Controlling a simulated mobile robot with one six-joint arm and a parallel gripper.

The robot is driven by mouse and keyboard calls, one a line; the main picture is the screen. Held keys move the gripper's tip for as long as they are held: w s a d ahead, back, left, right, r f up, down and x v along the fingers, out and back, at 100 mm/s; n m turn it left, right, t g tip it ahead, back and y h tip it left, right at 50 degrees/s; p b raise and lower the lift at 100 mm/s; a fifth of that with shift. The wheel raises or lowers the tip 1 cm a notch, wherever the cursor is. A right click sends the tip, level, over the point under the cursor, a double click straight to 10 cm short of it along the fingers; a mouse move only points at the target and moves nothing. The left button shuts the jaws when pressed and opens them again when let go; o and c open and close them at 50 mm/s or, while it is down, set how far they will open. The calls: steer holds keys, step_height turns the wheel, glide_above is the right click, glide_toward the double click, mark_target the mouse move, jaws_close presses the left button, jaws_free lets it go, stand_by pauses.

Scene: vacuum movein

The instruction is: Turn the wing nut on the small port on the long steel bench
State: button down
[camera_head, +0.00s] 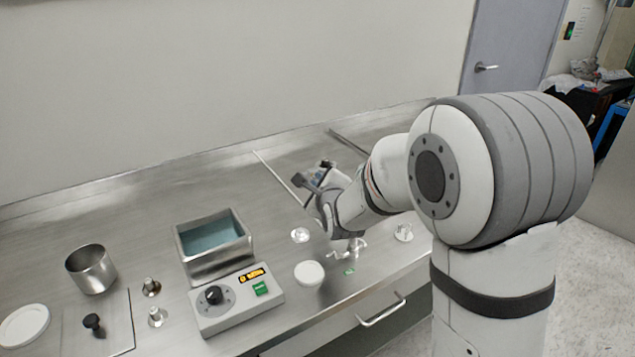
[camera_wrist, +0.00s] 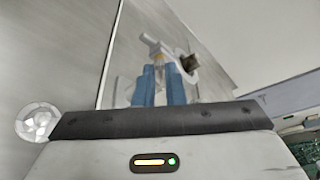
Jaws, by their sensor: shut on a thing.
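My gripper (camera_wrist: 161,88) shows two blue fingertips in the wrist view, close together around a small metal wing nut (camera_wrist: 158,60). Beside the nut is a pale curved clamp with a dark opening (camera_wrist: 189,63). In the head view, a small metal clamped fitting (camera_head: 352,246) stands on the long steel bench (camera_head: 165,180), near its front edge and just below my wrist. I take it for the small port. My fingertips cannot be made out clearly there, and the wing nut is too small to tell.
A control box (camera_head: 237,299), steel bath (camera_head: 213,246), steel beaker (camera_head: 92,268) and small fittings (camera_head: 151,287) stand left. A white cap (camera_head: 309,273) and a clear round piece (camera_head: 300,235) lie near my gripper. Another fitting (camera_head: 404,232) stands right. The bench's back left is clear.

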steer(key=shift+f+b, duration=0.1)
steer(key=shift+b, duration=0.25)
steer(key=n+t+b, duration=0.1)
steer(key=n+b, duration=0.1)
steer(key=b, duration=0.3)
steer(key=n+t+b, duration=0.1)
steer(key=n+b, duration=0.1)
steer(key=b, duration=0.2)
steer(key=n+t+b, duration=0.1)
steer(key=n+b, duration=0.1)
steer(key=b, duration=0.3)
steer(key=shift+a+f+h+b, duration=0.1)
steer(key=shift+f+h+b, duration=0.2)
steer(key=shift+h, duration=0.1)
steer(key=shift+r, duration=0.15)
steer(key=c, duration=1.5)
jaws_free()
steer(key=shift+s, duration=0.15)
steer(key=s, duration=0.2)
steer(key=s+d, duration=0.1)
steer(key=s, duration=0.4)
steer(key=shift+s+d, duration=0.25)
